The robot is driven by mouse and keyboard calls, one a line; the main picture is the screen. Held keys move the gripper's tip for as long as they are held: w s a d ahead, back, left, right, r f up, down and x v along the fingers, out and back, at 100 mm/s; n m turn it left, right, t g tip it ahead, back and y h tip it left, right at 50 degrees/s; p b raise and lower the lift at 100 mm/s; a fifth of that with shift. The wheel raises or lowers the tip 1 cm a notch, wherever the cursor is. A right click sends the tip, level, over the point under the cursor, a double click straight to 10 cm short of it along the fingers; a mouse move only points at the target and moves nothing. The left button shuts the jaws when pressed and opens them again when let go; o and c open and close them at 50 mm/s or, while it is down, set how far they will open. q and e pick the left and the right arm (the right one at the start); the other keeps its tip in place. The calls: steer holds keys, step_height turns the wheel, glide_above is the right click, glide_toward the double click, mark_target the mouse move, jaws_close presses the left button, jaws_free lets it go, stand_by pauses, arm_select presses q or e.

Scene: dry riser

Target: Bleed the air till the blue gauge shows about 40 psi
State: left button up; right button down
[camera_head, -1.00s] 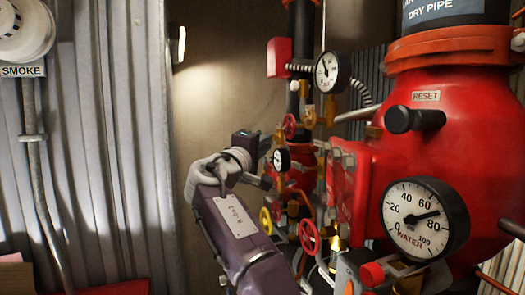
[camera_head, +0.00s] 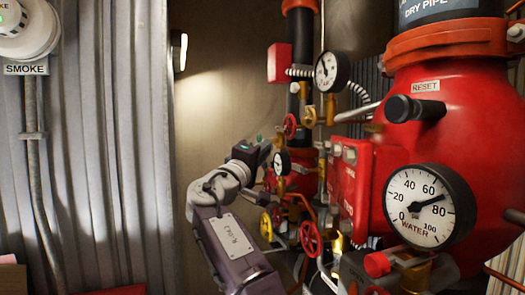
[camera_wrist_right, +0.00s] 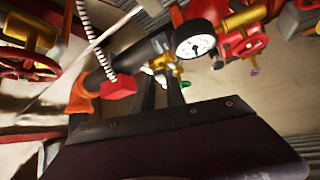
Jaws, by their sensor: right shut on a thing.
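My right gripper (camera_head: 266,168) reaches in beside the red pipework, its tips small and partly hidden. In the right wrist view its two dark fingers (camera_wrist_right: 160,92) reach to a small brass valve (camera_wrist_right: 168,64) at their tips; the exact contact is blurred. Another white gauge (camera_head: 331,72) is higher up. I cannot tell which gauge is the blue one. My left gripper is out of view.
A large WATER gauge (camera_head: 428,207) reads about 70, in front of the red tank (camera_head: 465,120). A RESET knob (camera_head: 413,109), red valve wheels (camera_head: 311,238) and pipes crowd the right. Corrugated wall (camera_head: 90,150) and a smoke detector (camera_head: 27,30) are at left.

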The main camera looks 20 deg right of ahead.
steer(key=shift+r, duration=0.25)
stand_by(0.6)
